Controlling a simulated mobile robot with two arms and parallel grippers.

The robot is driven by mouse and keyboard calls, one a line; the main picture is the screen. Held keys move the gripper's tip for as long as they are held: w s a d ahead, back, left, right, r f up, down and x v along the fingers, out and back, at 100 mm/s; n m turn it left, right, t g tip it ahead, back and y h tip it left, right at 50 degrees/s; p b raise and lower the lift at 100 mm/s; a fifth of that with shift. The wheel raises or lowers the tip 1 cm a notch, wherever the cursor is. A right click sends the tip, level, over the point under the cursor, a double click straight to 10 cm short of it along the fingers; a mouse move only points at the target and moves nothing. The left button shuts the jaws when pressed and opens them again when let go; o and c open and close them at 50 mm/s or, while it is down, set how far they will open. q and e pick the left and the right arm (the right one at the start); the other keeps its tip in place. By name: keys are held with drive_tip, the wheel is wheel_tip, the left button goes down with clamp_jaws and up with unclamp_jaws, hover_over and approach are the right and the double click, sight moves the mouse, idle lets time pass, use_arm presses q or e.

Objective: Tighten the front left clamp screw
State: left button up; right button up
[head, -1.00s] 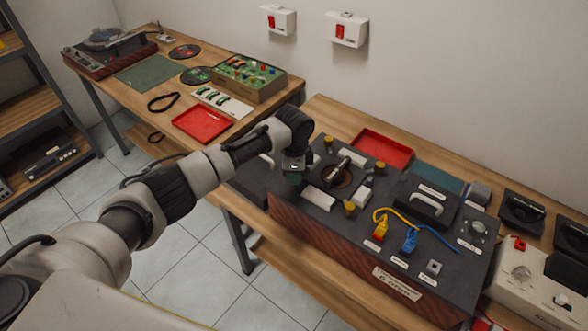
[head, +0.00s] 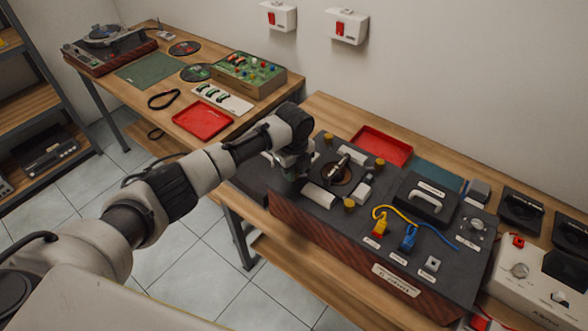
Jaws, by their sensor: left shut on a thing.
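The dark device (head: 330,235) with wood-coloured sides stands on the right bench. Brass clamp screws show at its back left (head: 328,138), back right (head: 380,163) and front right (head: 349,204), around a round opening (head: 337,178). The front left screw is hidden behind my left gripper (head: 287,186). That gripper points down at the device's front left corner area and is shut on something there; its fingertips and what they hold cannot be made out. My right gripper is not in view.
A black cover with a handle (head: 427,200), yellow (head: 381,227) and blue (head: 409,240) cable plugs sit right of the opening. A red tray (head: 382,147) lies behind the device. The left bench holds a turntable (head: 108,48) and another red tray (head: 203,119).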

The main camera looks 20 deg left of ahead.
use_arm(q)
drive_tip(key=shift+r+m, duration=0.1)
drive_tip(key=shift+m, duration=0.5)
drive_tip(key=o, duration=0.9)
wheel_tip(320, 180, up, 11)
drive_tip(key=shift+f+b, duration=0.1)
drive_tip(key=shift+b, duration=1)
